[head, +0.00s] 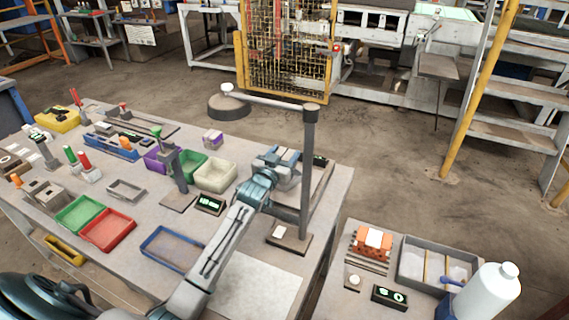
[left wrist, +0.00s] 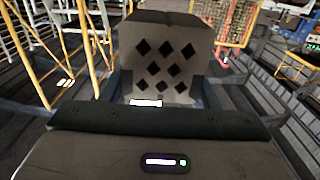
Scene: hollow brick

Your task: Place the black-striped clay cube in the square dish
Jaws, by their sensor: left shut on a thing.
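My left gripper (head: 280,158) is above the right part of the big table, beside the grey post. In the left wrist view it is shut on a grey-tan block (left wrist: 165,55) with rows of black diamond marks. I see no stripes on this face, so I cannot tell whether it is the black-striped cube. The held block is hard to make out in the head view. A small grey square-cornered dish (head: 126,190) lies at the left middle of the table; I cannot tell whether it is the square dish. My right gripper is not in view.
An upright grey post (head: 308,180) with a side arm stands close to my left gripper. Green (head: 80,214), red (head: 107,230) and cream (head: 215,175) bins and a blue-rimmed tray (head: 172,249) occupy the table. A side table holds an orange brick (head: 371,241) and white bottle (head: 487,290).

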